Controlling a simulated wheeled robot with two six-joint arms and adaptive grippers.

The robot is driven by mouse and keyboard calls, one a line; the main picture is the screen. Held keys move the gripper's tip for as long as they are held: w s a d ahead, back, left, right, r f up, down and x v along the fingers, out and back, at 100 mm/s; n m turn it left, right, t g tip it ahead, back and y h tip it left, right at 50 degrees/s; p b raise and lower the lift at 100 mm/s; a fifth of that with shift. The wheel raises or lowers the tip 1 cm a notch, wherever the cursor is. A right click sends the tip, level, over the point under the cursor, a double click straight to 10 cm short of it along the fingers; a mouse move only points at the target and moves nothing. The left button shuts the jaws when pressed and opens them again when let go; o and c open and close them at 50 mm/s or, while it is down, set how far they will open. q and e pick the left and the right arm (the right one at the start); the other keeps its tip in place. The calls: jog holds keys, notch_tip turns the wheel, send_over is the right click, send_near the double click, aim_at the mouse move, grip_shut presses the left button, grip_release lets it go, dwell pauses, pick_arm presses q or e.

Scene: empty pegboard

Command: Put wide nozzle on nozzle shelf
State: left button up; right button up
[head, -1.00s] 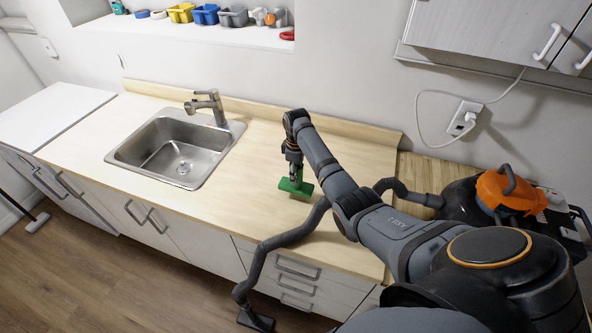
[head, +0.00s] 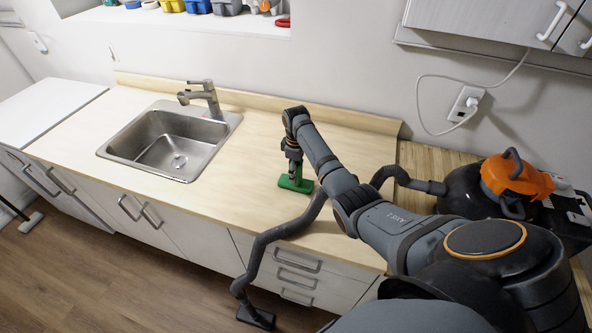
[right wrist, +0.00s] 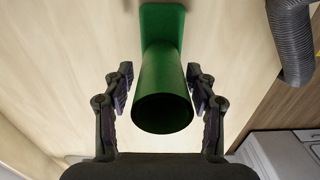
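The wide nozzle is a green piece with a flat foot and a round tube (head: 296,183). It rests on the wooden counter, right of the sink. My right gripper (head: 294,170) is directly over it, pointing down. In the right wrist view the open tube end of the nozzle (right wrist: 163,95) lies between the two fingers of my right gripper (right wrist: 161,85). The fingers are spread, one on each side, with narrow gaps to the tube. My left gripper is not in view. I cannot tell which surface is the nozzle shelf.
A sink (head: 170,140) with a faucet is at left on the counter (head: 245,165). A grey hose (head: 280,235) runs over the counter's front edge, close to the nozzle. An orange-and-black vacuum (head: 510,180) stands at right. A wall ledge (head: 190,20) holds several small containers.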

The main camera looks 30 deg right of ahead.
jog(key=shift+o, duration=0.3)
jog(key=shift+a+r, duration=0.1)
jog(key=shift+r, duration=0.35)
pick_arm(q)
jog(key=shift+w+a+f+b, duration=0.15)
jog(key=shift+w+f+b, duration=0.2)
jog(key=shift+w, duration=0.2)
pick_arm(e)
notch_tip(320, 180, up, 12)
